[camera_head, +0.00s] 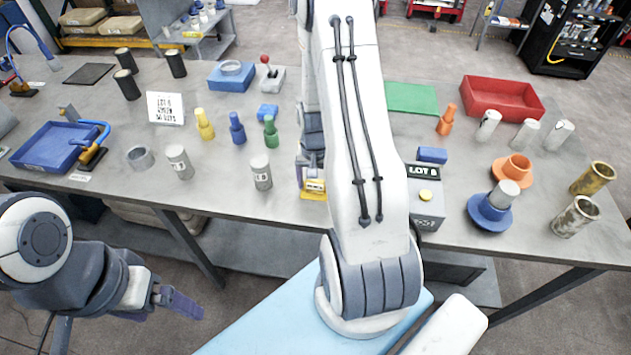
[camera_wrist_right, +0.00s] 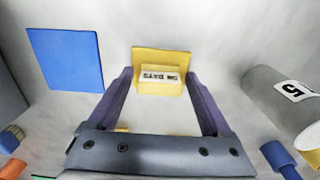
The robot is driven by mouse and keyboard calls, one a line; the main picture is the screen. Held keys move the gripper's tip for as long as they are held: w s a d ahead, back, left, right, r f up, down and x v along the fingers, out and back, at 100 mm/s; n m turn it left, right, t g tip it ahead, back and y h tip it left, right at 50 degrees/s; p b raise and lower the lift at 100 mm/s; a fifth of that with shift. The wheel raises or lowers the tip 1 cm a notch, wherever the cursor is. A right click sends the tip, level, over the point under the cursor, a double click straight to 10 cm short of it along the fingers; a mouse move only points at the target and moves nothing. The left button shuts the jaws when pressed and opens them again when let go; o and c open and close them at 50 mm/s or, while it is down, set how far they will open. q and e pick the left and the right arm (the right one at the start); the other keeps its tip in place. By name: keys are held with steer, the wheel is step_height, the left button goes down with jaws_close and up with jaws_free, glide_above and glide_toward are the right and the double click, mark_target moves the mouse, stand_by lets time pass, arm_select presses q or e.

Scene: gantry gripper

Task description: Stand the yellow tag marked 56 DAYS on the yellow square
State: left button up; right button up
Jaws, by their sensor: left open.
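The yellow tag (camera_head: 315,186) with a white label is at the table's front edge region, left of my right arm. In the right wrist view the tag (camera_wrist_right: 160,88) shows its label, which seems to read 56 DAYS. The yellow square (camera_wrist_right: 160,55) lies at the tag, and the tag appears to be on it; the exact contact is hard to see. My right gripper (camera_wrist_right: 158,75) is open, one finger on each side of the tag, with small gaps visible. Its fingers are mostly hidden in the head view. My left gripper (camera_head: 180,303) is open and empty, low in front of the table.
A blue square (camera_wrist_right: 65,58) lies left of the tag in the wrist view. A grey cylinder (camera_head: 261,172) stands left of it in the head view. A grey LOT B box (camera_head: 427,205) is right of my arm. Coloured bottles, including a green one (camera_head: 270,131), stand behind.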

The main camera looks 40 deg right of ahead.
mark_target(315, 181)
steer(key=shift+r, duration=0.15)
steer(key=shift+r, duration=0.2)
step_height(315, 181, up, 12)
steer(key=b, duration=0.1)
steer(key=shift+b, duration=0.35)
steer(key=shift+f, duration=0.25)
step_height(315, 181, down, 12)
steer(key=shift+r+p, duration=0.15)
steer(key=shift+p, duration=0.85)
steer(key=shift+w+r, duration=0.1)
steer(key=shift+r+b, duration=0.3)
steer(key=shift+r, duration=0.95)
steer(key=shift+f, duration=0.1)
